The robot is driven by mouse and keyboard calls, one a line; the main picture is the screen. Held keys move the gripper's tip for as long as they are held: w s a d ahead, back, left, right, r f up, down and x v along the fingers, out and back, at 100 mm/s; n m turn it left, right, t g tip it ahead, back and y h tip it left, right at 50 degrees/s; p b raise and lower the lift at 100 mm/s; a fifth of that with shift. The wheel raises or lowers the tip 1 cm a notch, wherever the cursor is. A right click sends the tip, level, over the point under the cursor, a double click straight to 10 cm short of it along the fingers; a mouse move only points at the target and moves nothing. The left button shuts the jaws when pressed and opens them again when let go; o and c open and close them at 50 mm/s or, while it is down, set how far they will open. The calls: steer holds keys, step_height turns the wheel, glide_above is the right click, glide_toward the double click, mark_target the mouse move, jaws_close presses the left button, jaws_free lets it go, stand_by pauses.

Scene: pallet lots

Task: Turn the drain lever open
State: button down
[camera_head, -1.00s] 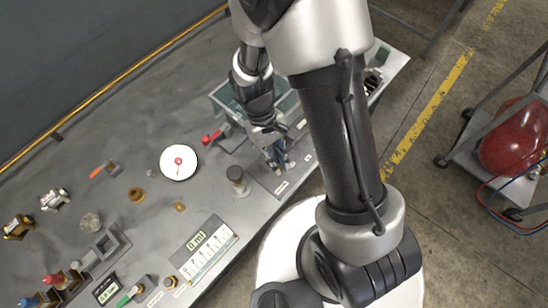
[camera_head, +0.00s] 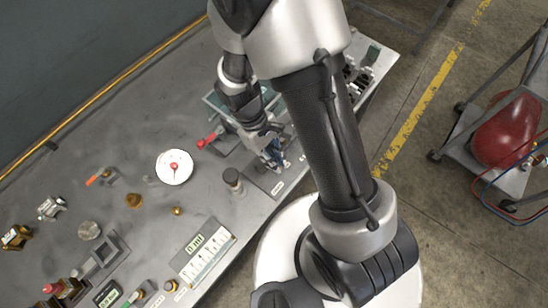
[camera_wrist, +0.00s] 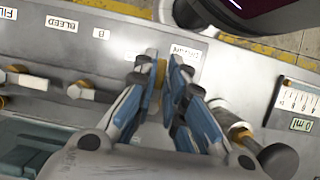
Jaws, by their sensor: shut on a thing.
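My gripper (camera_wrist: 160,75) is shut on a small brass-yellow piece, the drain lever (camera_wrist: 160,72), in the wrist view. The blue-grey fingers stand on both sides of it and hide most of it. The partly covered drain label (camera_wrist: 187,52) lies right beside the fingertips and appears upside down. In the head view, my gripper (camera_head: 274,158) is low over the panel at the bench's front edge. The lever cannot be made out there. Its exact angle is unclear.
In the wrist view, other valve handles (camera_wrist: 85,90) stand left, near the bleed label (camera_wrist: 62,24). A dark-topped knob (camera_wrist: 278,160) is lower right. On the bench are a white dial (camera_head: 174,167), a red handle (camera_head: 207,140) and a 0 ml display (camera_head: 195,243).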

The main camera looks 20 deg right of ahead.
steer(key=c, duration=1.7)
jaws_free()
steer(key=shift+o, duration=0.2)
steer(key=shift+w+r, duration=0.1)
steer(key=v, duration=1.2)
steer(key=s+d+r+m+t+y, duration=0.1)
steer(key=s+d+r+m+t, duration=0.2)
steer(key=r, duration=0.5)
steer(key=s+d+r+m+t+y, duration=0.1)
steer(key=s+d+r+m+t, duration=0.3)
steer(key=s+r, duration=0.4)
steer(key=shift+r+t+y, duration=0.3)
steer(key=shift+r+t, duration=0.35)
steer(key=shift+t, duration=0.05)
